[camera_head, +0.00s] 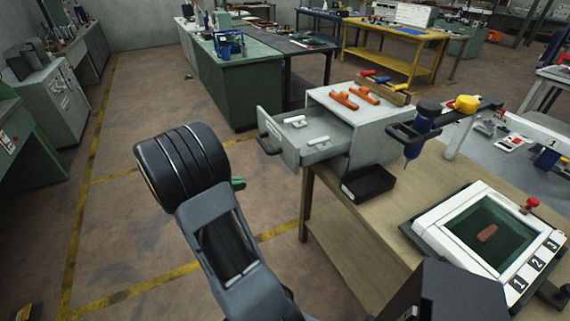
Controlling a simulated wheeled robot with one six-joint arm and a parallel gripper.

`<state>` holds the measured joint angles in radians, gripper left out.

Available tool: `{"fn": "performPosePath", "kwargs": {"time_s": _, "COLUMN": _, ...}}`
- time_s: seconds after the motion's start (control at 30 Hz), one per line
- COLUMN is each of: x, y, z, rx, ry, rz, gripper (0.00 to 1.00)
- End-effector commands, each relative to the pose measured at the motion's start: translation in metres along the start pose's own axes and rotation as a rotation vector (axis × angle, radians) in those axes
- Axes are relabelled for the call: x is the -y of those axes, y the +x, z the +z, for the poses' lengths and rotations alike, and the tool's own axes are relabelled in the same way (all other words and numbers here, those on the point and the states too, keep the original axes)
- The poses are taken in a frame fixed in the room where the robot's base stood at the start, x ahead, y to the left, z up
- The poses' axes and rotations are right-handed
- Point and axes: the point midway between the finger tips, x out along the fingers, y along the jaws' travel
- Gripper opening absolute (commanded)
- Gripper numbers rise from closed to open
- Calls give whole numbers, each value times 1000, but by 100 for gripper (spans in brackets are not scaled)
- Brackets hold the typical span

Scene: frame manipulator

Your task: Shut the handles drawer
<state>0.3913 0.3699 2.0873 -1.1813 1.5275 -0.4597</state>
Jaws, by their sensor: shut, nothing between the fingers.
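The drawer (317,154) of a small grey cabinet (371,120) on the wooden workbench is pulled out towards the left. Two white handles (296,121) lie inside it. A dark bar pull (268,144) is on its front panel. My arm rises from the bottom of the view, left of the drawer, and ends in view at a large black joint. My gripper cannot be made out; the joint may hide it. A small dark green piece (238,183) shows just right of that joint; I cannot tell what it belongs to.
Orange handles (344,100) and a rack of tools (384,86) sit on the cabinet. A black open box (368,184) stands below the drawer's right side. A blue screwdriver (421,132) hangs at the right. A framed panel (487,237) lies on the bench (365,236). Floor left of the drawer is clear.

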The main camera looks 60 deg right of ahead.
Motion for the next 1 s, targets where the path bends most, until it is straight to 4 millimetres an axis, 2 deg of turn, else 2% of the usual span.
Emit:
{"fn": "performPosePath", "kwargs": {"time_s": 0.1, "x": -18, "y": 20, "z": -7, "rx": 142, "ry": -103, "rz": 28, "gripper": 0}}
{"fn": "performPosePath", "kwargs": {"time_s": 0.3, "x": -33, "y": 37, "z": -11, "rx": 259, "ry": -188, "rz": 56, "gripper": 0}}
{"fn": "performPosePath", "kwargs": {"time_s": 0.47, "x": -37, "y": 55, "z": -6, "rx": 277, "ry": -201, "rz": 59, "gripper": 0}}
{"fn": "performPosePath", "kwargs": {"time_s": 0.8, "x": -42, "y": 116, "z": 11, "rx": 274, "ry": -199, "rz": 58, "gripper": 0}}
{"fn": "performPosePath", "kwargs": {"time_s": 1.0, "x": -45, "y": 146, "z": 19, "rx": 274, "ry": -199, "rz": 60, "gripper": 0}}
